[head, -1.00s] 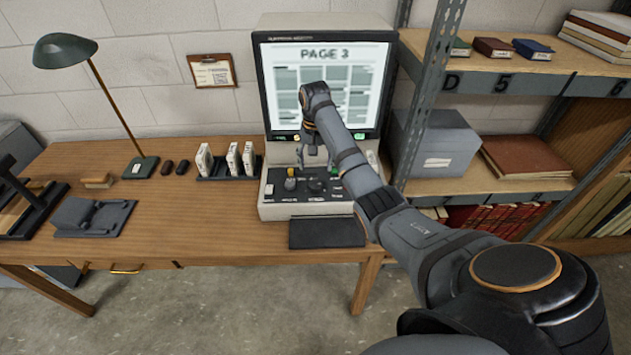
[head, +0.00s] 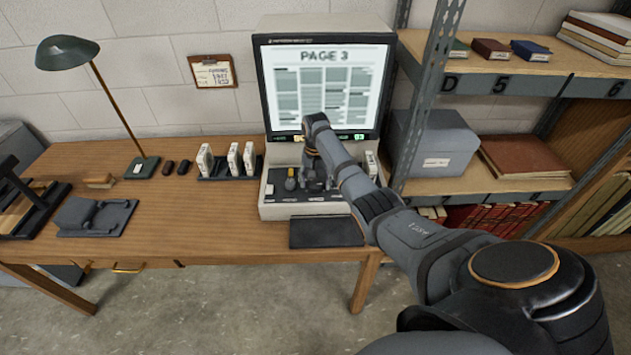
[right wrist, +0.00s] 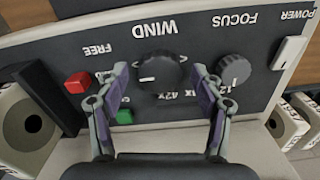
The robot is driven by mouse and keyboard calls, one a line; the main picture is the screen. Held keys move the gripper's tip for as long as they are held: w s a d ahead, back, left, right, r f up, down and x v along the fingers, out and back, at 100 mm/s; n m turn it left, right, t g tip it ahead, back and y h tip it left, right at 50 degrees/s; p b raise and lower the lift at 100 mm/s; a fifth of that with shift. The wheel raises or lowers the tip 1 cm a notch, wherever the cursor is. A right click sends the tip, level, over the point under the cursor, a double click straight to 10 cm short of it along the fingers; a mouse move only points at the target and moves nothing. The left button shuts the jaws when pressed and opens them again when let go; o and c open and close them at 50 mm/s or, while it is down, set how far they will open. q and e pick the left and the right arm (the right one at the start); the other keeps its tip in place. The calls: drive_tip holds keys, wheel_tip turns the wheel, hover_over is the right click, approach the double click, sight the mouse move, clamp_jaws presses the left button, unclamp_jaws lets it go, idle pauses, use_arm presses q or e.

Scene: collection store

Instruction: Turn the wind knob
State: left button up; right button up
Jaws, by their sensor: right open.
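The wind knob (right wrist: 160,72) is a round black dial with a white mark, on the dark control panel (right wrist: 185,110) of the microfilm reader. The lettering is upside down in the right wrist view. My right gripper (right wrist: 160,78) is open, its two fingertips on either side of the knob with gaps showing; I cannot tell whether either touches it. In the head view my right gripper (head: 313,180) hangs over the panel and hides the knob. The reader's screen (head: 325,85) shows "PAGE 3". My left gripper is not in view.
Close to the right finger is the focus knob (right wrist: 234,69), with the white power switch (right wrist: 290,52) beyond. A red button (right wrist: 77,83) and a green button (right wrist: 125,117) lie near the left finger. A metal shelf (head: 430,100) stands close right of the reader.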

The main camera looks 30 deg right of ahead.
drive_tip(key=c, duration=1.1)
drive_tip(key=shift+c, duration=0.2)
drive_tip(key=shift+r, duration=0.1)
